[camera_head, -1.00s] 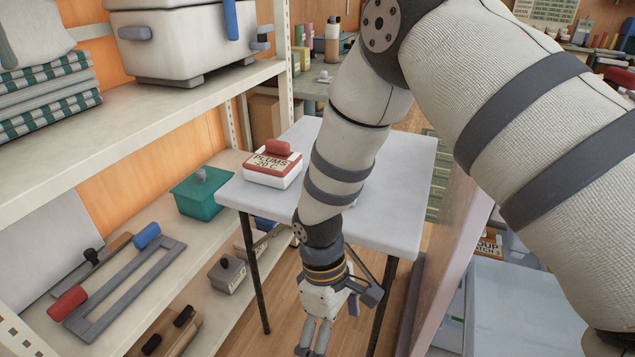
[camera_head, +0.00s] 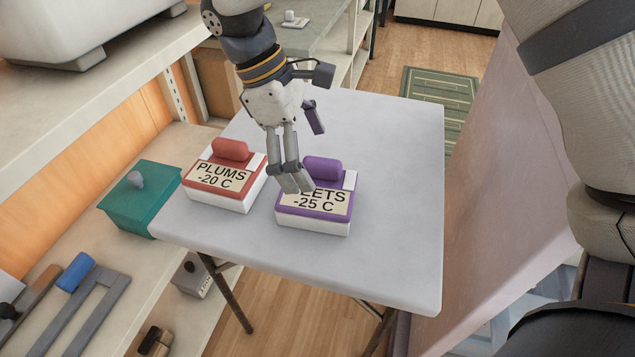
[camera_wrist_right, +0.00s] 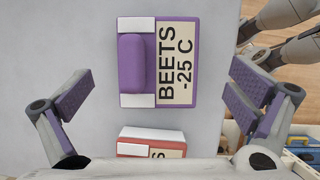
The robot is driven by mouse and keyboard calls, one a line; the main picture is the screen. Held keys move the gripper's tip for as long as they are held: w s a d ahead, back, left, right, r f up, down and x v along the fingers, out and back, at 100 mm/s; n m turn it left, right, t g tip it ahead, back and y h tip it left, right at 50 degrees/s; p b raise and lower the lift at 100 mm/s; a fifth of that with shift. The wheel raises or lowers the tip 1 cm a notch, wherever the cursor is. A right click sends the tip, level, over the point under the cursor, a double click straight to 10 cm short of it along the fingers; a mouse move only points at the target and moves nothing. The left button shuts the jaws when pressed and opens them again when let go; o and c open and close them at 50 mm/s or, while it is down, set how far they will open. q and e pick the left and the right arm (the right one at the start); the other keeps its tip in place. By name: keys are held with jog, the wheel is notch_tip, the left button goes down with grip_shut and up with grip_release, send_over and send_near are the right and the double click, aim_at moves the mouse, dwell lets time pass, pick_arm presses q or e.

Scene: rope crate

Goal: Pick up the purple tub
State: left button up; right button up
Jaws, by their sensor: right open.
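The purple tub (camera_head: 317,225) sits on the white table, with a purple lid, a purple handle and a label reading BEETS -25 C. My right gripper (camera_head: 300,150) hangs above it, and a finger covers the left part of the label in the head view. In the right wrist view the tub (camera_wrist_right: 132,63) lies ahead of the fingers, which are spread wide with purple pads. The right gripper (camera_wrist_right: 165,100) is open and holds nothing. My left gripper is not in view.
A red-lidded tub (camera_head: 226,178) labelled PLUMS -20 C stands just left of the purple tub on the table (camera_head: 390,250). The table is clear to the right and front. A teal box (camera_head: 138,208) is on the left shelf. A pale panel (camera_head: 490,160) stands to the right.

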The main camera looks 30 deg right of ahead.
aim_at(326, 189)
jog(key=x, duration=0.8)
jog(key=shift+w+f, duration=0.2)
jog(key=shift+f, duration=0.1)
jog(key=c, duration=1.1)
